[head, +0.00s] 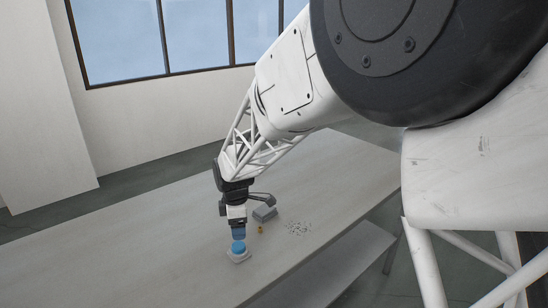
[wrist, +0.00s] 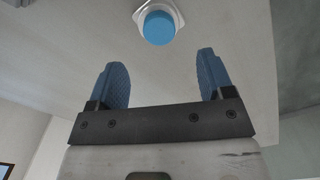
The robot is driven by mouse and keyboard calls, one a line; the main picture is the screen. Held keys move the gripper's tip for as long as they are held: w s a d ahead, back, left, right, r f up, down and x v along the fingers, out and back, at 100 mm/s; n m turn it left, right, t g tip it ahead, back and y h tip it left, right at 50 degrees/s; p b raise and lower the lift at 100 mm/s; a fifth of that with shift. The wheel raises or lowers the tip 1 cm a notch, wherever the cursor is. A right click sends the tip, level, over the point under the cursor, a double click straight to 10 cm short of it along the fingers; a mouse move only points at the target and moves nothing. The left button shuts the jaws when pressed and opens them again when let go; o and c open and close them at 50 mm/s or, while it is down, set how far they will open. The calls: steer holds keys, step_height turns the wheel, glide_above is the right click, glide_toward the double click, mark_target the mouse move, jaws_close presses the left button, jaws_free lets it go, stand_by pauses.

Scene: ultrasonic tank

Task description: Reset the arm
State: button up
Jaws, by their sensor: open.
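My gripper (head: 238,236) points down over the table, its blue fingers just above a round blue piece (head: 238,247) on a white base (head: 239,257). In the wrist view, my gripper (wrist: 164,72) is open, with a wide empty gap between its two blue fingers. There the round blue piece (wrist: 159,28) and its white base (wrist: 180,16) lie beyond the fingertips, apart from them. I cannot tell the exact height of the fingers above the blue piece.
On the pale table (head: 130,245), a grey box (head: 264,214) stands behind and right of my gripper. A small yellow object (head: 260,230) stands nearby, and several tiny scattered pieces (head: 298,228) lie to the right. The table's left part is clear. A lower shelf (head: 330,262) runs beneath.

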steer(key=s+d+r+m+t, duration=0.1)
steer(key=s+d+r+m, duration=0.5)
steer(key=d, duration=0.4)
steer(key=s+d+r+m, duration=0.45)
steer(key=d+r, duration=0.25)
steer(key=d, duration=0.4)
steer(key=s+d+r+m, duration=0.1)
steer(key=s+d+m, duration=0.4)
steer(key=s, duration=0.5)
steer(key=s+d+r+m+t, duration=0.1)
steer(key=s+d+m, duration=0.5)
steer(key=s+d, duration=0.3)
steer(key=shift+s+r+t, duration=0.3)
steer(key=shift+s+r, duration=0.1)
steer(key=shift+s, duration=0.8)
